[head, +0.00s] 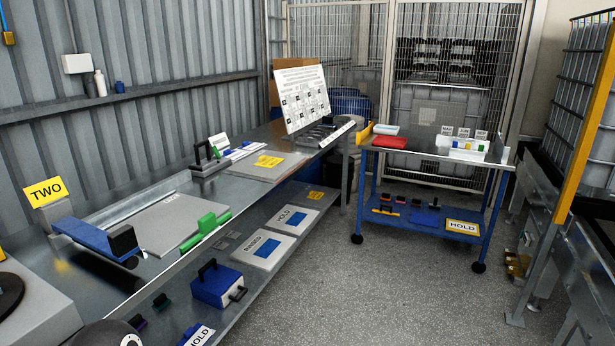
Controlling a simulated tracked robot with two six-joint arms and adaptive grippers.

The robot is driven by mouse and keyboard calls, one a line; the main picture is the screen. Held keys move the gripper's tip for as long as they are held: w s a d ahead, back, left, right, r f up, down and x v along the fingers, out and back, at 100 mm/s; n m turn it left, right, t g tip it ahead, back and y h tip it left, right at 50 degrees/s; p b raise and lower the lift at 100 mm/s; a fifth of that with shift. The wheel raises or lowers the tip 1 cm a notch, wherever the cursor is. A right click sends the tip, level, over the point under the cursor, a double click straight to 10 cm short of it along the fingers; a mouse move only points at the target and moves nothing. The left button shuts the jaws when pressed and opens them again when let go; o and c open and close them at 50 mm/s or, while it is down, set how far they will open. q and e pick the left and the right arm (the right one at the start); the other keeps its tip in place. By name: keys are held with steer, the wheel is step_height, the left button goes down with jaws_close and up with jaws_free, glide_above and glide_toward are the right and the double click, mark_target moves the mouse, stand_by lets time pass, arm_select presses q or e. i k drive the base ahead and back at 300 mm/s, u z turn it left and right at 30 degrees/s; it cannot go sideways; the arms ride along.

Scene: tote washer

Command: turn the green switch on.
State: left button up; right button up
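A white box (466,154) on the top of the blue cart at the right carries small coloured blocks. A larger green handle-like piece (207,226) lies along the front edge of the metal bench at the left. I cannot tell from this view which green piece is the switch or what position it is in. Neither of my grippers is clearly in view.
The long metal bench (150,280) runs along the left wall, with a lower shelf holding a blue box (217,286). The blue cart (420,160) bears a red item (390,142). Grey floor (340,290) lies clear between them. A steel frame (560,250) stands right.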

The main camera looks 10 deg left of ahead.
mark_target(217, 152)
steer(key=u, duration=0.45)
steer(key=i, duration=1.75)
steer(key=u, duration=0.5)
